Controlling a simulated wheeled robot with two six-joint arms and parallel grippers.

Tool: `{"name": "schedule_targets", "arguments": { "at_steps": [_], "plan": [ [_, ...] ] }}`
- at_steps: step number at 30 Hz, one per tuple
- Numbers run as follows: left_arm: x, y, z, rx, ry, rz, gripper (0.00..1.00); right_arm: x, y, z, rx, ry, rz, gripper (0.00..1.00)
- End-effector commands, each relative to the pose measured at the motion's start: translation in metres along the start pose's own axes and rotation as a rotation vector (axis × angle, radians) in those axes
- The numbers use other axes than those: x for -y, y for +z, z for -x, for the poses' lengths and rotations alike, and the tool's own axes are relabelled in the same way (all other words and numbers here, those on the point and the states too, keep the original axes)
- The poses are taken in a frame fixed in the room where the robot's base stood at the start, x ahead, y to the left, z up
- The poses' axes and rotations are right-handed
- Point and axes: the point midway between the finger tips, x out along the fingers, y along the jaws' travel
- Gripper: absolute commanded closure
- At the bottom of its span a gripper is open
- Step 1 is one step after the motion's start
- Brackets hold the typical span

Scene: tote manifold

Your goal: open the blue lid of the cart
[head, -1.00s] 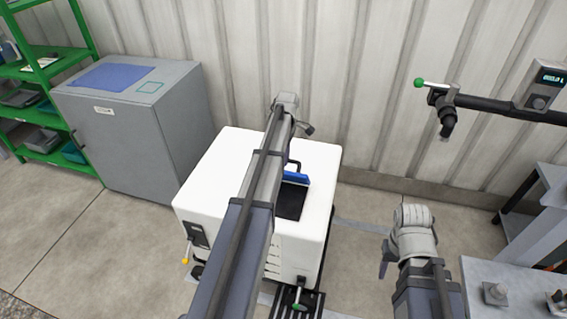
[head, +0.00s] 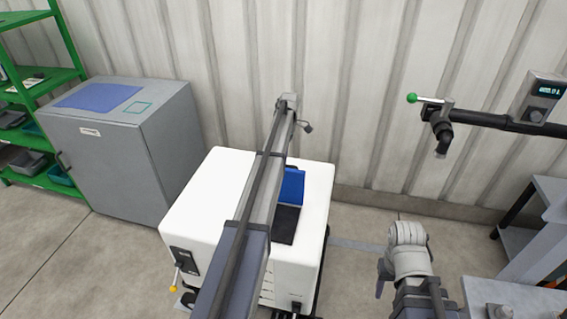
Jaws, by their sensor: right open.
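The white cart (head: 190,205) stands in the middle, below my left arm. Its blue lid (head: 291,186) shows to the right of that arm, raised at the back of a dark opening (head: 286,225) in the cart's top. The arm covers the left part of the lid and opening. My left gripper cannot be made out, and no contact with the lid shows. My right gripper (head: 381,279) is open, to the right of the cart and apart from it.
A grey cabinet (head: 105,160) with a blue top panel and a green shelf rack (head: 45,85) stand at left. A grey bench (head: 515,295) is at lower right.

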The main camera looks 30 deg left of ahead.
Motion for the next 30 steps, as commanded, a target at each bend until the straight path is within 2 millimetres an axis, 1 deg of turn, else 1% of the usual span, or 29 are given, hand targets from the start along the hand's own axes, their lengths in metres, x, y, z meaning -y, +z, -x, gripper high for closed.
{"name": "schedule_targets", "arguments": {
  "at_steps": [12, 13, 18, 21, 30],
  "plan": [
    [0.0013, 0.0, -0.0013, 0.001, -0.006, 0.0, 1.0, 0.0001, 0.0, -0.0012, 0.0, 0.0, 0.0, 0.5],
    [0.0013, -0.0001, -0.0013, 0.001, -0.006, 0.0, 0.82, 0.0001, 0.0, -0.0012, 0.0, 0.0, 0.0, 0.5],
    [0.0012, -0.0002, -0.001, 0.001, -0.006, 0.0, 0.63, 0.0001, 0.0, -0.001, 0.0, 0.0, 0.0, 0.5],
    [0.001, -0.0002, -0.0009, 0.001, -0.006, 0.0, 0.53, 0.0001, 0.0, -0.0009, 0.0, 0.0, 0.0, 0.5],
    [0.0011, -0.0001, 0.001, 0.0, -0.006, 0.0, 0.53, -0.0001, 0.0001, 0.0008, 0.0, 0.0, 0.0, 0.5]
  ]
}}
